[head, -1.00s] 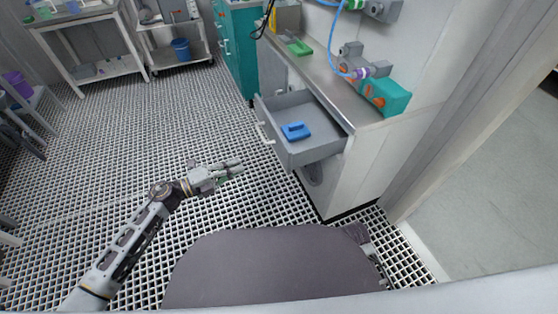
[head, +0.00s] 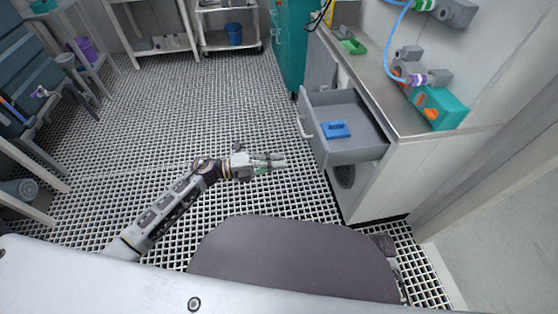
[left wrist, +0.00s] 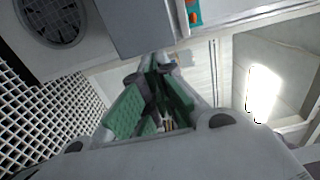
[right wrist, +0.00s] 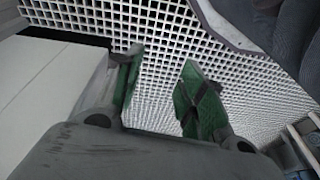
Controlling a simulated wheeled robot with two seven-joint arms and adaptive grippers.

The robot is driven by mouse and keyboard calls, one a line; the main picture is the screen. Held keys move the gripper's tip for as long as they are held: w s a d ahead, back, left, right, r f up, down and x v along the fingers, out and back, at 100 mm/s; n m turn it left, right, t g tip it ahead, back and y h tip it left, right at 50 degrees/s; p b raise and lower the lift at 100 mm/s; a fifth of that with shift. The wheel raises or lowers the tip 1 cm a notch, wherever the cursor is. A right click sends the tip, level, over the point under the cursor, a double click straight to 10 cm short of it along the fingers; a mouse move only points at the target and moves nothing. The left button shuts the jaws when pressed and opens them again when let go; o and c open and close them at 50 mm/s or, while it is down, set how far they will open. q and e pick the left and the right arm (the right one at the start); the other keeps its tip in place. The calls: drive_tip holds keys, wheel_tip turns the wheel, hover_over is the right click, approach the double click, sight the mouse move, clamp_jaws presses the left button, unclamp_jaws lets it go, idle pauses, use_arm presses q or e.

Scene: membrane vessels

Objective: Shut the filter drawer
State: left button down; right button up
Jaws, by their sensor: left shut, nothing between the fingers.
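The grey filter drawer (head: 362,151) stands pulled out of the white cabinet, its handle (head: 304,122) facing left. A blue block-like item (head: 336,129) lies inside it. In the head view my left gripper (head: 283,162) is shut and empty, left of and nearer than the drawer front, with a visible gap to it. The left wrist view shows the green fingers (left wrist: 155,60) together, with a grey part that looks like the drawer (left wrist: 138,28) beyond. My right gripper (right wrist: 163,58) has its fingers apart with only floor grating between them, beside a pale cabinet-like surface.
The counter (head: 385,85) above the drawer holds a green tray (head: 353,47) and a teal block with orange knobs (head: 440,108). A teal cabinet (head: 294,45) stands behind. A round dark vent (head: 345,176) is under the drawer. Grating floor left of it is clear.

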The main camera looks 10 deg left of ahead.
use_arm(q)
drive_tip(key=b, duration=0.2)
approach(323, 155)
drive_tip(key=x, duration=0.5)
drive_tip(key=shift+d, duration=0.1)
drive_tip(key=shift+x, duration=0.8)
drive_tip(key=shift+d, duration=0.1)
use_arm(e)
drive_tip(key=r, duration=0.2)
drive_tip(key=shift+a+r, duration=0.25)
drive_tip(key=shift+r, duration=0.1)
drive_tip(key=shift+s+f, duration=0.1)
drive_tip(key=shift+s, duration=0.05)
use_arm(q)
drive_tip(key=shift+w+d, duration=0.1)
